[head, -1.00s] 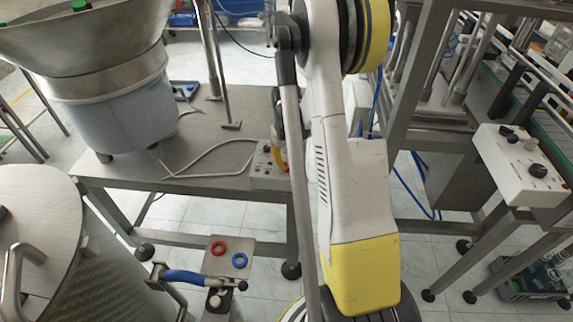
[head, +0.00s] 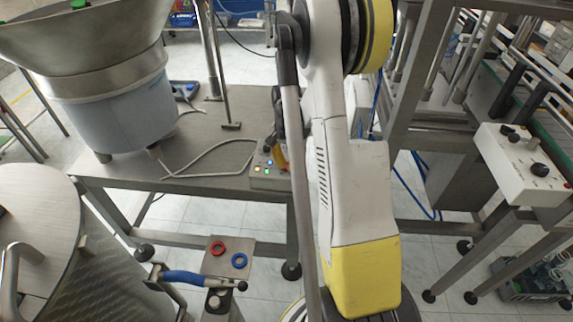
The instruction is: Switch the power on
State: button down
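A small light grey control box (head: 268,178) sits at the front right edge of the steel table, with a cable running from its left side. Small lights on its top glow yellow, green and blue. My gripper (head: 275,147) is at the back right of the box, close above it, and is partly hidden by my arm. I cannot tell whether it touches the box, or whether its fingers are open or shut. The right part of the box is hidden behind my arm.
A large steel bowl feeder (head: 112,95) stands on the steel table (head: 210,140) at left. A second white control box (head: 522,165) with dark knobs is on the frame at right. A blue-handled lever (head: 185,278) is below, beside a steel drum (head: 110,270).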

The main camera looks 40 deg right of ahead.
aim_at(287, 165)
jog(key=shift+m, duration=1.3)
jog(key=c, duration=1.5)
grip_release()
jog(key=shift+c, duration=0.2)
notch_tip(287, 165, up, 12)
